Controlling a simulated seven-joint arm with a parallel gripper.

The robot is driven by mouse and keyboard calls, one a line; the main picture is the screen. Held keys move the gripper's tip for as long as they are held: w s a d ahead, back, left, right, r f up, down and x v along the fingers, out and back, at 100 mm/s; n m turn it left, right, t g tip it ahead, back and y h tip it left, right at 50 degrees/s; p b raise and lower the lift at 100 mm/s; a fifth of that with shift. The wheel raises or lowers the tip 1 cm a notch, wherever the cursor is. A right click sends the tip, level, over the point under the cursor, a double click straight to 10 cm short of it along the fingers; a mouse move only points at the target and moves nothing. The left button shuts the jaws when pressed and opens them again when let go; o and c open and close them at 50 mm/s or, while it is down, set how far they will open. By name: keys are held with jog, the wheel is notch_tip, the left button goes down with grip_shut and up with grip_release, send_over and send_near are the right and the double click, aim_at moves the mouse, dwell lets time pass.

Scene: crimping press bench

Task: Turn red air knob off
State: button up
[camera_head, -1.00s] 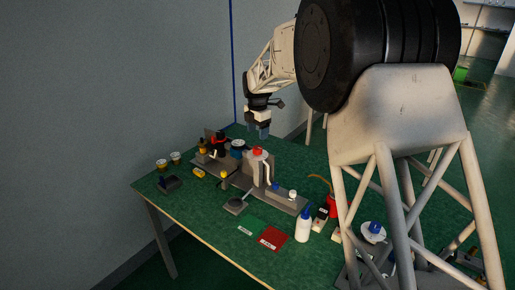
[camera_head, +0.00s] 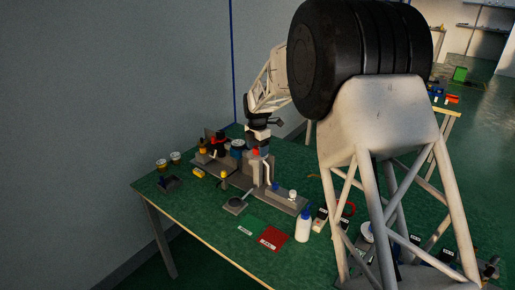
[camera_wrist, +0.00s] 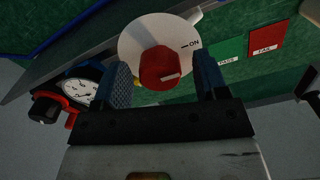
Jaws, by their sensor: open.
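The red air knob (camera_wrist: 160,68) sits on a round white plate (camera_wrist: 135,42) with an "ON" mark at its right in the wrist view. In the head view the red knob (camera_head: 255,153) shows only partly, at the top of the press fixture under my gripper. My gripper (camera_wrist: 165,85) is open, with one blue finger on each side of the knob. The fingers look apart from the knob; I cannot tell the exact depth between them. In the head view my gripper (camera_head: 259,148) is directly over the fixture.
A pressure gauge (camera_wrist: 83,84) with a red and black fitting is close to the left finger. The green pass card (camera_head: 250,227) and red fail card (camera_head: 273,238) lie in front of the fixture. A white bottle (camera_head: 303,228) stands to the right. The table's front left is clear.

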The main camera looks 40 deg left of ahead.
jog(key=c, duration=0.9)
jog(key=shift+c, duration=0.2)
